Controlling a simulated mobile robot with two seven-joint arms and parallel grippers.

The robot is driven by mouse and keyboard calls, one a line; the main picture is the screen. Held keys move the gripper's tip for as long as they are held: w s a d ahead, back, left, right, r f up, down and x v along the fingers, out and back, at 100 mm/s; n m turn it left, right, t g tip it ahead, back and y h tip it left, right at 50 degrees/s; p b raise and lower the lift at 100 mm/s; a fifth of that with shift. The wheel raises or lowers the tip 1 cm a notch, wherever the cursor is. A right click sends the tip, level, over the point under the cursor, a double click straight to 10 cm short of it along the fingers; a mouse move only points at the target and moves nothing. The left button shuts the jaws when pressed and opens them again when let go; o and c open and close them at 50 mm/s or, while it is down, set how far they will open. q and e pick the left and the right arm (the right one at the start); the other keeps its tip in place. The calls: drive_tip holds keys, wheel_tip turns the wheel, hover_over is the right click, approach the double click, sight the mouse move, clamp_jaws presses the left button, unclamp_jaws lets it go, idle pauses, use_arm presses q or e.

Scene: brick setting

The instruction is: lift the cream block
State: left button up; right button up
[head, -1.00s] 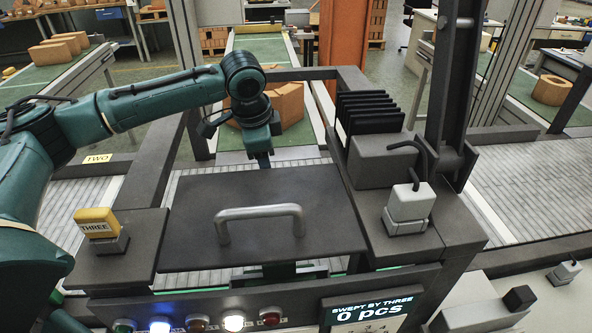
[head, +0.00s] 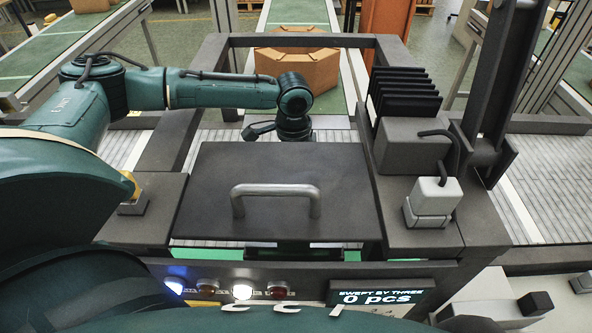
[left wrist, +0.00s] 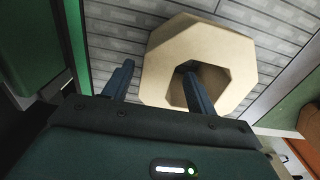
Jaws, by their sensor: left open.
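The cream block (left wrist: 205,42) is an eight-sided ring with an open hole, seen in the left wrist view on a pale slatted surface. My left gripper (left wrist: 158,68) is open. One finger is left of the block's outer side and the other overlaps its hole, so the near-left wall shows between them. I cannot tell how deep the fingers reach or whether they touch. In the head view the block and the left fingers are hidden behind the dark panel; only my left wrist shows above it. My right gripper is not in view.
A dark panel (head: 285,180) with a grey handle (head: 276,191) stands in front of my left wrist. A dark frame surrounds the slatted conveyor. Black fins (head: 405,96) and a grey switch box (head: 433,197) stand right. Orange-brown blocks (head: 298,62) lie on the green belt behind.

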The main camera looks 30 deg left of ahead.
use_arm(q)
drive_tip(key=f, duration=0.5)
drive_tip(key=shift+s+d+p, duration=0.1)
drive_tip(key=shift+d+p, duration=0.2)
drive_tip(key=shift+p, duration=0.05)
drive_tip(key=shift+c, duration=0.4)
clamp_jaws()
drive_tip(key=shift+w+r, duration=0.2)
drive_tip(key=shift+r, duration=0.05)
